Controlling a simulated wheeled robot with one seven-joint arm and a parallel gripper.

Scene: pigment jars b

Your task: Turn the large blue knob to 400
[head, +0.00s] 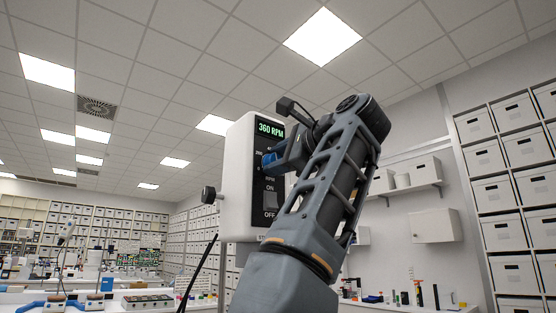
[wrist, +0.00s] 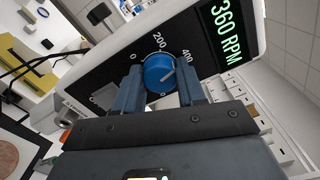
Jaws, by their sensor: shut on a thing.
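The large blue knob (wrist: 159,73) is on the black front panel of a white stirrer unit (head: 240,165). My gripper (wrist: 159,88) is shut on the knob, one finger on each side of it. The dial marks 0, 200 and 400 show around the knob in the wrist view. The knob's pale pointer line lies toward the 400 side. The green display (head: 270,129) reads 360 RPM; it also shows in the wrist view (wrist: 226,30). In the head view the knob is mostly hidden by my gripper (head: 272,160).
An ON/OFF rocker switch (head: 271,201) sits below the knob on the panel. A black clamp screw (head: 209,195) sticks out at the unit's left. Benches with lab items lie beyond at the left, and shelves of white boxes (head: 503,190) line the right wall.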

